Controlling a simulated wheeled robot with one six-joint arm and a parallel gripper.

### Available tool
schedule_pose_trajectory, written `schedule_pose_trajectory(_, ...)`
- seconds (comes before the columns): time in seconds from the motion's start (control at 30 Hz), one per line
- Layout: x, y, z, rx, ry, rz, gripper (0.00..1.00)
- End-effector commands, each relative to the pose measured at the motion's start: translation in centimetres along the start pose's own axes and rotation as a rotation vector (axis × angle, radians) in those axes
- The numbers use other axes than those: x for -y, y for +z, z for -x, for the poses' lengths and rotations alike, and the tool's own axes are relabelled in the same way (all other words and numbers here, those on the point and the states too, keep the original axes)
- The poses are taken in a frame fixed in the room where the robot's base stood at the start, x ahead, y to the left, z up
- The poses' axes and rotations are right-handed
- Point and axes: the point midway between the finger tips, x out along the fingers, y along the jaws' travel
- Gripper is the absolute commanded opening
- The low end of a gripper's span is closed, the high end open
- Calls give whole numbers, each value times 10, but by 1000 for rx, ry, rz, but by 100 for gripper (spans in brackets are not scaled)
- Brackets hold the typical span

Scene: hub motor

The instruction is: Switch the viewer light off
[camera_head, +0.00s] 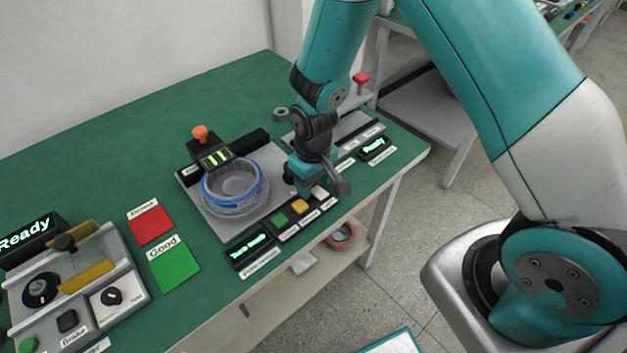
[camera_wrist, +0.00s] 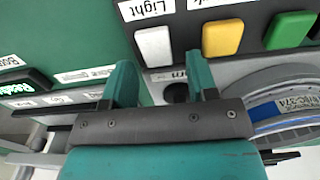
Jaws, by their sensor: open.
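A white button (camera_wrist: 153,45) sits beside a label reading "Light" (camera_wrist: 146,8) in the wrist view. In the head view the white button (camera_head: 320,193) is at the right end of the button row on the grey station (camera_head: 205,207). My gripper (camera_wrist: 163,80) is open and empty, its fingers apart just short of the white button. In the head view my gripper (camera_head: 325,183) is over the right side of the station, by the buttons. I cannot tell whether the light is lit.
A yellow button (camera_head: 300,207) and a green button (camera_head: 280,220) stand beside the white one. A round part with a blue ring (camera_head: 235,184) sits on the station. Another panel shows a "Ready" display (camera_head: 374,147). Red (camera_head: 151,225) and green (camera_head: 175,266) pads lie left.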

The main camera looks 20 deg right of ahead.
Motion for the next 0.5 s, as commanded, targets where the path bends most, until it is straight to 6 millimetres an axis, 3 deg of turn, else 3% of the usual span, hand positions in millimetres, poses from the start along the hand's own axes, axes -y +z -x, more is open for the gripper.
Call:
schedule_pose_trajectory(0.27, 0, 0, -2, 0, 0, 0, 53)
schedule_pose_trajectory(0.5, 0, 0, -2, 0, 0, 0, 4)
